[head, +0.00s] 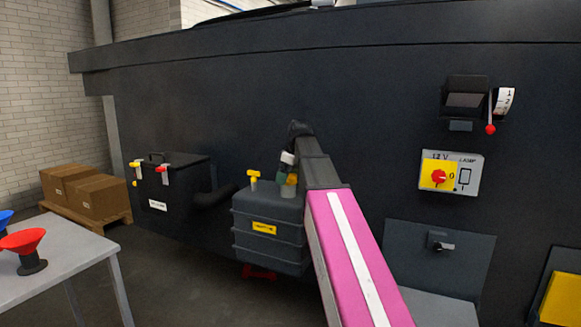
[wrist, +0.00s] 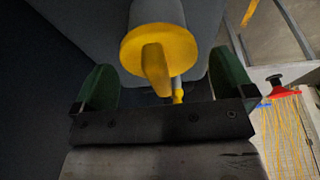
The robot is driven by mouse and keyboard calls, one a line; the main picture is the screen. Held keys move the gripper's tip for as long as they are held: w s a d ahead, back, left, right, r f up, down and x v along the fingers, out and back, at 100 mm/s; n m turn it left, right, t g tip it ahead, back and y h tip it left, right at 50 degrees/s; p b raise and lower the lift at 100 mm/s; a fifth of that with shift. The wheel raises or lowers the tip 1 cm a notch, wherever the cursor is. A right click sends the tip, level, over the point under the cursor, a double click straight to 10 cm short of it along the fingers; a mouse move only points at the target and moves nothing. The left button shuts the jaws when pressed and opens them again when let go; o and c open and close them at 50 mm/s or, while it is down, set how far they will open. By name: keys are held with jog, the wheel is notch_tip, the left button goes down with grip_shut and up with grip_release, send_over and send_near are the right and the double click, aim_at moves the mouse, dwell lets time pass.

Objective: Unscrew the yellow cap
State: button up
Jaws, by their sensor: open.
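The yellow cap (wrist: 150,48) shows in the wrist view as a round disc with a raised tab, on a pale cylindrical neck. My gripper (wrist: 163,78) is open, with one green finger on each side of the cap and a visible gap to both. In the head view my gripper (head: 288,181) is over the top right of the dark grey tank (head: 268,218). The cap is mostly hidden there by my gripper and arm; a bit of yellow shows beside the fingers.
A smaller yellow T-shaped handle (head: 253,176) stands on the tank, left of my gripper. A black box (head: 175,185) with yellow and red latches is further left. A grey table (head: 75,255) with red and blue funnels stands at front left.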

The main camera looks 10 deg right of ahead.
jog(key=shift+w+a+f, duration=0.1)
jog(key=shift+a+f, duration=0.05)
jog(key=shift+f, duration=0.45)
jog(key=c, duration=1.1)
jog(key=n+g, duration=0.1)
jog(key=n, duration=0.5)
jog(key=n+g, duration=0.1)
jog(key=n, duration=0.2)
jog(key=shift+s+y, duration=0.2)
jog(key=shift+y, duration=0.1)
jog(key=o, duration=1.1)
